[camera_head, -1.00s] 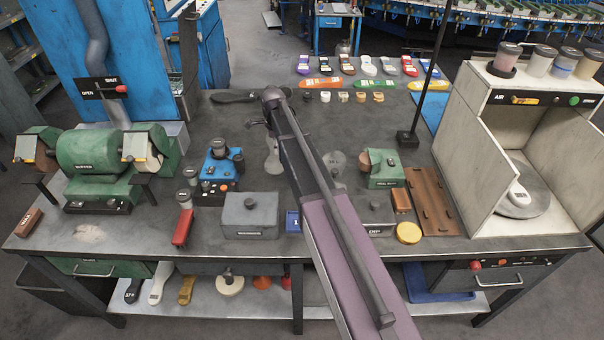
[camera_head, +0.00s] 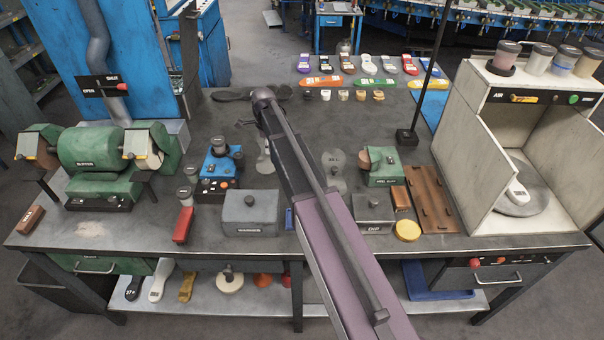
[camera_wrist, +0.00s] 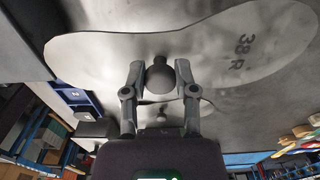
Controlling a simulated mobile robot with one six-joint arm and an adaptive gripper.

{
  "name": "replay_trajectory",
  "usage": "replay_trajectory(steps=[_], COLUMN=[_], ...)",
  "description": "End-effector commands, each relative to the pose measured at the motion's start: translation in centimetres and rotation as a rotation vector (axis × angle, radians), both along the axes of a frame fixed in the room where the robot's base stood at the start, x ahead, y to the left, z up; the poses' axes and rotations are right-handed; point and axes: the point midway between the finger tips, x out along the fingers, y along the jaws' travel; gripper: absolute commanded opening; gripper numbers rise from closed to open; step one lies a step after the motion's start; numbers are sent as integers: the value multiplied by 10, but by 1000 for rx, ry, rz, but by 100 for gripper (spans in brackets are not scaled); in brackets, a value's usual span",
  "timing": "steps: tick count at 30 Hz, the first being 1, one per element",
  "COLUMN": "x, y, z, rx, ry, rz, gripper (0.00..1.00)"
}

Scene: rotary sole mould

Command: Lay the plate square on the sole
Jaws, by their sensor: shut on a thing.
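In the wrist view my gripper (camera_wrist: 159,78) is shut on the dark round knob (camera_wrist: 160,76) of a pale grey, sole-shaped plate (camera_wrist: 215,42) marked 38 R. In the head view the plate (camera_head: 264,160) shows partly, left of my arm, which hides the rest of it and the fingertips. It seems to hang above the bench, though its height is hard to judge. A dark sole (camera_head: 232,95) lies lengthwise across the rear of the bench, behind the plate and apart from it; my arm covers some of it.
Another grey sole-shaped plate (camera_head: 334,172) lies right of my arm. A green machine (camera_head: 382,167) and a blue device (camera_head: 219,165) stand on either side. A black post (camera_head: 407,138) rises at the right rear. Coloured soles (camera_head: 375,83) line the back edge.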

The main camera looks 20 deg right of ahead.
Motion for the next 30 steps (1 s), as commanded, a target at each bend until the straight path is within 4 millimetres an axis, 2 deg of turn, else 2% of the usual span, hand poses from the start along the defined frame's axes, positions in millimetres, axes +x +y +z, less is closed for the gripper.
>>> replay_trajectory(steps=[15, 30], x=[-16, -16], y=[2, 2], z=[3, -1], rx=[-1, -1], ry=[-2, -2], rz=[-1, -2], gripper=[0, 0])
